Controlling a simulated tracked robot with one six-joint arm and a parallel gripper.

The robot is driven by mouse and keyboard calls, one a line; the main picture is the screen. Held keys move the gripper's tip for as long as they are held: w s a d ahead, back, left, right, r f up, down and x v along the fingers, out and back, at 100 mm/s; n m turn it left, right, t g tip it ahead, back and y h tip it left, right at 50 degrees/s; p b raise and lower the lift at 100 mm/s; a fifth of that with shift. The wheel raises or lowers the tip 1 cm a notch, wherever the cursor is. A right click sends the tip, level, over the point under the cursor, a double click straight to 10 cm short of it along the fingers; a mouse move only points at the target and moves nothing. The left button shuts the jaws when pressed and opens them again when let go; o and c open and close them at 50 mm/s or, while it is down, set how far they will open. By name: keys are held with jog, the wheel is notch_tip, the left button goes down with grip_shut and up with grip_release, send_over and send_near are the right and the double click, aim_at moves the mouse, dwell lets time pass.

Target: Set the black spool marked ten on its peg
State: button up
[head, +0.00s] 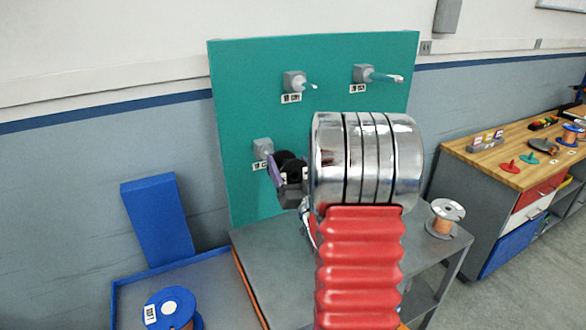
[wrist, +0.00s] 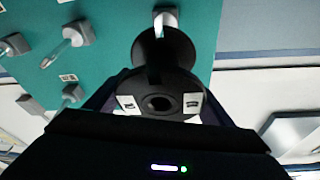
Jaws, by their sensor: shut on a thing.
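My gripper (head: 284,178) is shut on a black spool (head: 292,163), held in front of the lower left part of the teal board. In the wrist view, the spool (wrist: 165,62) sits between the fingers, with its near flange and centre hole facing the camera. Two white labels show on that flange, too small to read. A grey peg mount (wrist: 166,16) with a pale rod stands just beyond the spool. The rod overlaps the far flange in the picture; I cannot tell whether they touch. In the head view, a lower left peg (head: 262,148) is close to the spool.
The teal board (head: 245,95) also carries an upper left peg (head: 295,82) and an upper right peg (head: 365,73). A blue spool (head: 172,308) lies in a tray at lower left. A grey spool (head: 445,216) stands on the grey table. A wooden-topped bench (head: 490,165) is at right.

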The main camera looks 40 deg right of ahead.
jog(key=shift+w+d, duration=0.15)
jog(key=shift+w, duration=0.25)
jog(key=shift+w+d+f, duration=0.15)
jog(key=shift+w+f, duration=0.05)
jog(key=shift+w, duration=0.55)
dwell(1.3)
jog(key=shift+w+d+f, duration=0.2)
jog(key=shift+w+d, duration=0.2)
jog(key=shift+w, duration=0.9)
jog(key=shift+w+d+f, duration=0.2)
jog(key=shift+w+d, duration=0.15)
jog(key=shift+w, duration=0.9)
jog(key=shift+w+d+f, duration=0.2)
jog(key=shift+w+d, duration=0.2)
jog(key=shift+w, duration=0.9)
dwell(1.7)
